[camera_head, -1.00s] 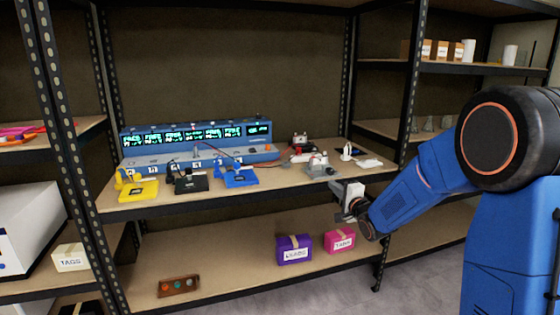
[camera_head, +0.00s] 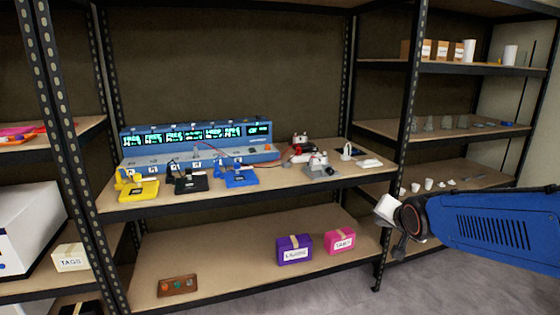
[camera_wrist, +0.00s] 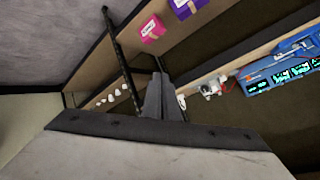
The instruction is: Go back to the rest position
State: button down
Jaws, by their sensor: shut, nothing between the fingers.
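My gripper (camera_head: 384,212) is at the right in the head view, in front of the right post of the middle rack. It is clear of the shelves and holds nothing. In the wrist view the dark fingers (camera_wrist: 163,100) are together, pointing toward the shelving. My blue arm comes in from the right edge of the head view.
The middle shelf holds a blue display unit (camera_head: 200,140), a yellow device (camera_head: 138,190), a black device (camera_head: 190,184) and a blue device (camera_head: 240,179). Below are a purple box (camera_head: 294,250) and a pink box (camera_head: 340,242). Open floor (camera_head: 440,275) lies at the lower right.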

jog(key=s+f+n+g, duration=0.2)
jog(key=s+n+g, duration=0.1)
jog(key=s, duration=1.1)
jog(key=s+f+n+g, duration=0.3)
jog(key=s+n, duration=0.1)
jog(key=s, duration=1)
jog(key=shift+s, duration=0.25)
